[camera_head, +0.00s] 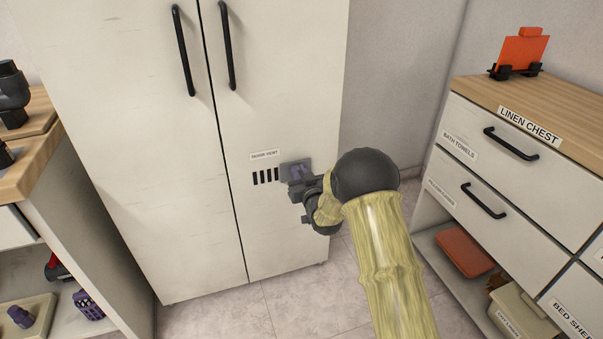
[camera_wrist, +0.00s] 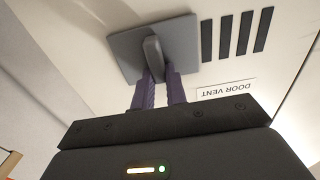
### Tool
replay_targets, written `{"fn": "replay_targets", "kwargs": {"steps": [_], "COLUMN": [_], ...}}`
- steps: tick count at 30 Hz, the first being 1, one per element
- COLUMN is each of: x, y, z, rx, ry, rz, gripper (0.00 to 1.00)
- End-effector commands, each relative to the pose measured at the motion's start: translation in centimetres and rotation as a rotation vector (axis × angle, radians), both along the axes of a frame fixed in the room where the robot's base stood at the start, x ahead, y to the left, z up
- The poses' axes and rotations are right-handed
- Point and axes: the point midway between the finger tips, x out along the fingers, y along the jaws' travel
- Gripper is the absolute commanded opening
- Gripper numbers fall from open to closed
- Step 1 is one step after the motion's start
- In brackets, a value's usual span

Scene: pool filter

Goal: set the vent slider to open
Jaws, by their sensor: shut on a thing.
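The vent slider is a grey plate (camera_head: 303,165) with a raised tab, on the right door of a white cabinet, just right of the dark vent slots (camera_head: 265,177). In the wrist view the plate (camera_wrist: 190,38) lies beside the slots (camera_wrist: 237,35), which are uncovered. My gripper (camera_wrist: 160,80) has its purple fingers closed on both sides of the grey tab (camera_wrist: 152,50). In the head view my gripper (camera_head: 296,176) reaches the plate from the right, and my wrist hides part of it.
The "DOOR VENT" label (camera_head: 264,154) is above the slots. Black handles (camera_head: 227,45) stand out from the cabinet doors. A linen chest (camera_head: 520,150) stands at the right, and a wooden-topped unit (camera_head: 45,150) at the left. Tiled floor is open between cabinet and chest.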

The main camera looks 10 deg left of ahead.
Motion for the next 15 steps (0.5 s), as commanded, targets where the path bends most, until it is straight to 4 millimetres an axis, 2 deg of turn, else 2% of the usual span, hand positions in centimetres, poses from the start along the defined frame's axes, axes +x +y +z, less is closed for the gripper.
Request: {"fn": "replay_targets", "kwargs": {"steps": [4,5,7,8,15], "x": [0.23,0.25,0.25,0.24,0.11], "y": [-0.53,-0.57,-0.58,-0.55,-0.28], "z": [0.07,0.08,0.08,0.07,0.05], "rx": [-0.001,-0.001,-0.001,-0.001,-0.001], "ry": [-0.002,-0.002,-0.002,-0.002,0.0], "rz": [-0.011,-0.012,-0.012,-0.011,-0.007], "gripper": [0.0,0.2,0.33,0.36,0.36]}}
